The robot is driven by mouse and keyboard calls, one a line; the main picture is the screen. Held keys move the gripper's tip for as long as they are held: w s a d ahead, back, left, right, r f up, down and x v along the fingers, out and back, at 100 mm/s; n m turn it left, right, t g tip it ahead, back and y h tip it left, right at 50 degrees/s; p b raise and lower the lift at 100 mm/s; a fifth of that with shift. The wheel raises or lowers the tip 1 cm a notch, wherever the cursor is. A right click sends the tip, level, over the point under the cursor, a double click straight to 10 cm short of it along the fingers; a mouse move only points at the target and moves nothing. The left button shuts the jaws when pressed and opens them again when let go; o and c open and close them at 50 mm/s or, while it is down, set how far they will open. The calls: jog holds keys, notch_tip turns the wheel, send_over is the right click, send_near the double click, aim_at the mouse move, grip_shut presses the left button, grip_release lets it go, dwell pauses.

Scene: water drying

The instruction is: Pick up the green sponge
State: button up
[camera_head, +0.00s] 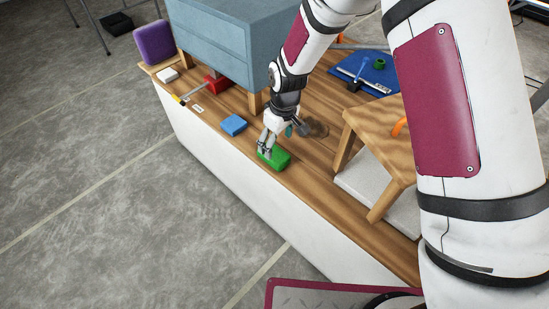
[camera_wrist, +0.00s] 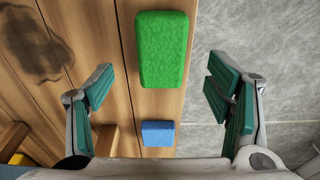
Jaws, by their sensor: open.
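The green sponge (camera_head: 275,158) lies flat near the front edge of the wooden counter (camera_head: 300,180). My gripper (camera_head: 268,146) is just above it in the head view, and its fingers hide part of the sponge. In the wrist view, the green sponge (camera_wrist: 162,50) is ahead of the fingertips, in the upper middle. My gripper (camera_wrist: 162,82) is open and empty there, with a teal-padded finger on each side. I cannot tell the exact height of the fingers above the sponge.
A blue sponge (camera_head: 233,125) lies left of the green one; it also shows in the wrist view (camera_wrist: 158,133). A dark wet patch (camera_head: 316,129) is on the counter. A blue-grey cabinet (camera_head: 225,45) stands behind, and a wooden stool (camera_head: 380,135) at right.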

aim_at(274, 152)
jog(key=shift+w+a+f+b, duration=0.15)
jog(key=shift+f+b, duration=0.35)
jog(key=shift+f, duration=0.6)
jog(key=shift+w+a+f+b, duration=0.15)
jog(key=shift+f+b, duration=0.3)
jog(key=shift+f, duration=0.6)
jog(key=shift+w+a+f+b, duration=0.1)
jog(key=shift+a+f+b, duration=0.3)
jog(key=shift+f, duration=0.7)
jog(key=shift+d, duration=0.15)
jog(key=shift+c, duration=0.3)
jog(key=c, duration=1)
